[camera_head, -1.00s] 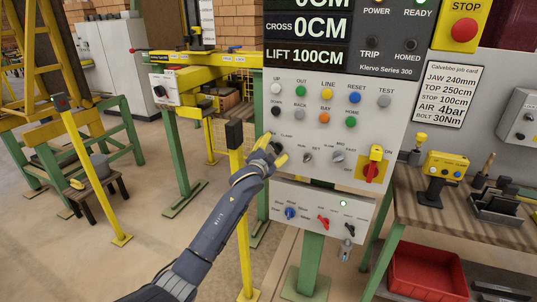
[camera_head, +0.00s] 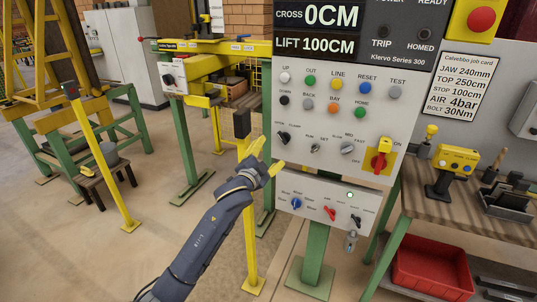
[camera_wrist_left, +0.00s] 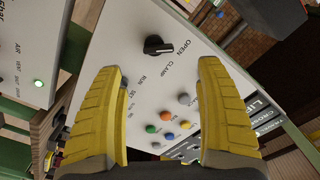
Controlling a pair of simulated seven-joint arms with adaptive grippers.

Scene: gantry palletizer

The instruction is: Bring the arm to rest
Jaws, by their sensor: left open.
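My left gripper (camera_head: 268,158) is open and empty, just in front of the left edge of the grey control panel (camera_head: 305,120) in the head view. Its two yellow fingers stand wide apart in the left wrist view (camera_wrist_left: 160,90). Between and beyond them is the black open/clamp knob (camera_wrist_left: 155,45), apart from the fingers. The same knob (camera_head: 284,138) shows just right of the fingertips in the head view. My left arm reaches in from the bottom. My right gripper is in neither view.
A yellow post (camera_head: 249,220) stands close beside my left forearm. A lower switch box (camera_head: 325,203) hangs under the panel. A wooden bench (camera_head: 450,205) with a yellow button box (camera_head: 455,160) and a red bin (camera_head: 430,270) is at right. Open floor lies at left.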

